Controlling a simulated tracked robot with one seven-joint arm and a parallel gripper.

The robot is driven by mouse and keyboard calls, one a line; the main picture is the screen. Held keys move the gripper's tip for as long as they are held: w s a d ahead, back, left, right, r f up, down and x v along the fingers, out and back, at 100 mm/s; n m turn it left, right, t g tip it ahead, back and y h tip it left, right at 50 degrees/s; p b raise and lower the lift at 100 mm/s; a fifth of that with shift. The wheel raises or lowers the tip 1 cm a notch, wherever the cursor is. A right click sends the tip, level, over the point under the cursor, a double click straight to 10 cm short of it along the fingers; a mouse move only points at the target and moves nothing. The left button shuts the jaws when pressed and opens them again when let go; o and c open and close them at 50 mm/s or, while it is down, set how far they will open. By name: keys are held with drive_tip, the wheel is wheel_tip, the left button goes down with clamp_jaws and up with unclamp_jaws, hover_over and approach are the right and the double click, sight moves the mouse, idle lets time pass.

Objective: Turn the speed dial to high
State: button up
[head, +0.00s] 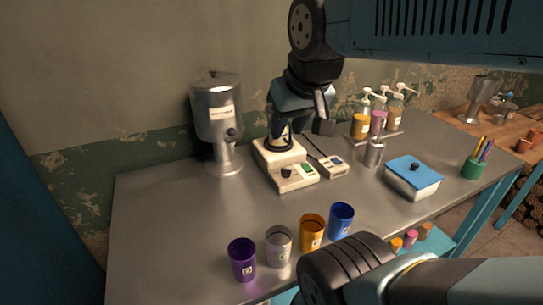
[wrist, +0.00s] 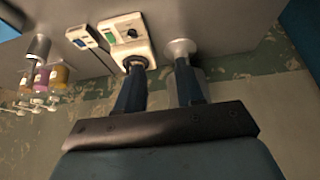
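A cream stirrer hot plate (head: 275,158) stands on the metal table. Its sloped front has a black round dial (head: 287,173) beside a green display (head: 308,170). In the wrist view the dial (wrist: 131,33) faces the camera with the green display (wrist: 111,36) beside it; its marking is too small to read. My gripper (head: 302,122) is above the hot plate, pointing down, and hides part of what stands on the round top. In the wrist view my gripper (wrist: 160,68) has its two fingers well apart with nothing between them. The fingers appear clear of the dial.
A small scale (head: 333,167) sits right beside the hot plate. A steel dispenser (head: 217,115) stands left. Several coloured cups, including a purple cup (head: 242,258), line the front edge. A metal cup (head: 374,153) and blue-lidded box (head: 413,178) are right.

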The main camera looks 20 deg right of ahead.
drive_tip(key=shift+w+a, duration=0.1)
drive_tip(key=shift+a, duration=0.05)
drive_tip(key=n+g+h, duration=0.4)
drive_tip(key=n+g, duration=0.4)
drive_tip(key=n, duration=0.4)
hover_over(285, 169)
drive_tip(key=w+a, duration=0.3)
drive_tip(key=a, duration=0.2)
wheel_tip(285, 169, down, 13)
drive_tip(key=x, duration=1.3)
drive_tip(key=shift+c, duration=0.5)
clamp_jaws()
